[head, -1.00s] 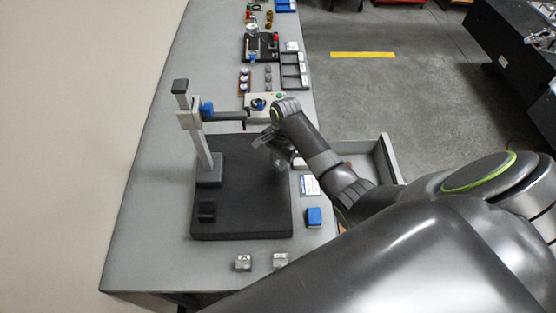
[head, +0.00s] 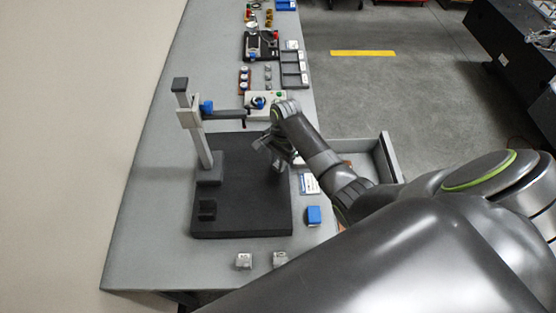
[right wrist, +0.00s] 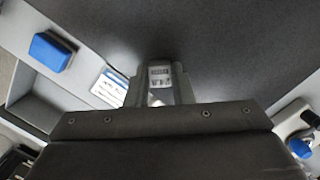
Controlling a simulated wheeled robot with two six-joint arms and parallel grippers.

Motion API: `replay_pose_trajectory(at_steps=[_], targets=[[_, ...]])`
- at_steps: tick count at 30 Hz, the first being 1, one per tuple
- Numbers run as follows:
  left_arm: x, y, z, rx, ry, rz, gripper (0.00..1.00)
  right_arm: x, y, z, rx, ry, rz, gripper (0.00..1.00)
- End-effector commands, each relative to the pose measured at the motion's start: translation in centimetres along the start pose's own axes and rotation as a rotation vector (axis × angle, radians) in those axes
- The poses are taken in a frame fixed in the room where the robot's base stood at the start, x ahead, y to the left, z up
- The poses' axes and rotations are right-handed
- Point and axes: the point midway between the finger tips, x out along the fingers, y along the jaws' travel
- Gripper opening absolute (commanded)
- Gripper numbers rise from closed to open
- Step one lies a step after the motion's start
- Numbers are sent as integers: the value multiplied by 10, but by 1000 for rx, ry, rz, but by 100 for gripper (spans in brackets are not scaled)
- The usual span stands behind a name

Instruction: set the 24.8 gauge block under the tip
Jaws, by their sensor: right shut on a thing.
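The gauge stand (head: 201,150) has a post with a blue knob and a side arm ending in a tip (head: 244,122) above the dark granite plate (head: 245,212). My right gripper (head: 276,163) is over the right part of the plate, to the right of and nearer than the tip. In the right wrist view it is shut on a small silver gauge block (right wrist: 160,76), whose face carries a label too small to read. Two other silver gauge blocks (head: 243,261) (head: 279,259) stand on the bench in front of the plate. My left gripper is out of view.
A blue block (head: 314,215) and a white printed card (head: 309,184) lie right of the plate. A dark V-shaped holder (head: 207,209) stands on its left part. A control box (head: 265,104) is behind, and an open drawer (head: 388,158) at the right.

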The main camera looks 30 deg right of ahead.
Motion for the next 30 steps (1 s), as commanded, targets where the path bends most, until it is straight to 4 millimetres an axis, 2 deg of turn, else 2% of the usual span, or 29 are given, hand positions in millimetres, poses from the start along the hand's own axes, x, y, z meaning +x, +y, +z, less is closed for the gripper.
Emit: replay_pose_trajectory(at_steps=[8,9,15,20,25,30], targets=[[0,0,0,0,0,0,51,1,0,0,0,0,0,0],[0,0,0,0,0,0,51,1,0,0,0,0,0,22],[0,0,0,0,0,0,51,1,0,0,0,0,0,47],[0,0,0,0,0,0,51,1,0,0,0,0,0,47],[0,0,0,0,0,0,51,1,0,0,0,0,1,65],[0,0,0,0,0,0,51,1,0,0,0,0,1,65]])
